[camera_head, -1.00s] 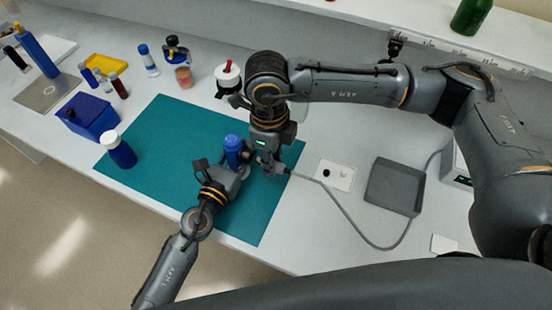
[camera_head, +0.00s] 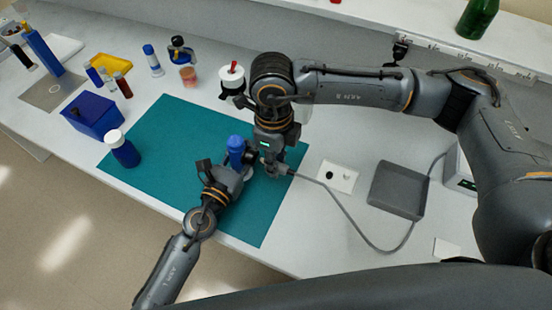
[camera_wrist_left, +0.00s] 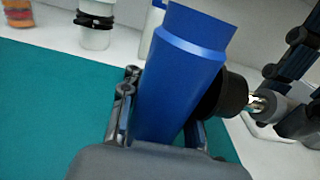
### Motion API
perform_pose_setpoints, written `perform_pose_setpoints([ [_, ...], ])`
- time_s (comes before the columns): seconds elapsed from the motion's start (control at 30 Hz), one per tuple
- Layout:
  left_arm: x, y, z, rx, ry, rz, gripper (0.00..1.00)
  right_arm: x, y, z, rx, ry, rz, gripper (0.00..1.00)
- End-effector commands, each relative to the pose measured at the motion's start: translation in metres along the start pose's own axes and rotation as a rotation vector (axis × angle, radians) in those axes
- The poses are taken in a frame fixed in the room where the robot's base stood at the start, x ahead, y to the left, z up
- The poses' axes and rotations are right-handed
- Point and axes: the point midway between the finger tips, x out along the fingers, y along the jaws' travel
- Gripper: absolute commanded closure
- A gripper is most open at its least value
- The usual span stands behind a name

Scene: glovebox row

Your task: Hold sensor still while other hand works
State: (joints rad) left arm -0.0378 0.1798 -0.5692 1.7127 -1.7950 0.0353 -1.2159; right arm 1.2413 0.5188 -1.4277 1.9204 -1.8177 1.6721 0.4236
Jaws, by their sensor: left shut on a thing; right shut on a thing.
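The sensor has a blue body (camera_head: 236,147) and stands above the teal mat. My left gripper (camera_head: 238,160) is shut on it. In the left wrist view the blue body (camera_wrist_left: 178,75) sits tilted between the fingers, with a black round part (camera_wrist_left: 226,94) at its right side. My right gripper (camera_head: 268,164) is close on the right, shut on the end of a grey cable (camera_head: 342,205). In the left wrist view a metallic tip (camera_wrist_left: 257,104) lies at the black part; whether it is inserted I cannot tell.
The teal mat (camera_head: 175,130) is mostly clear. A white-capped blue bottle (camera_head: 123,152) and a blue box (camera_head: 93,115) stand left. A white plate (camera_head: 338,176) and a grey tray (camera_head: 397,190) lie right, near the cable. A white container with a red top (camera_head: 231,78) stands behind.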

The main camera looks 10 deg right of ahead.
Motion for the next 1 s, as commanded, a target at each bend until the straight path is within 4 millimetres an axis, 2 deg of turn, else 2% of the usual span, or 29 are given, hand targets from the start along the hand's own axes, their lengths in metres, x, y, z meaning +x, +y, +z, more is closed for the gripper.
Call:
perform_pose_setpoints([
  [0.47,0.000,0.000,0.000,0.000,0.000,0.000,1.00,0.000,0.000,0.001,-0.001,-0.001,0.000,1.00],
  [1.0,0.000,0.000,0.000,0.000,0.001,0.000,1.00,-0.001,0.000,0.014,-0.001,-0.001,0.000,1.00],
])
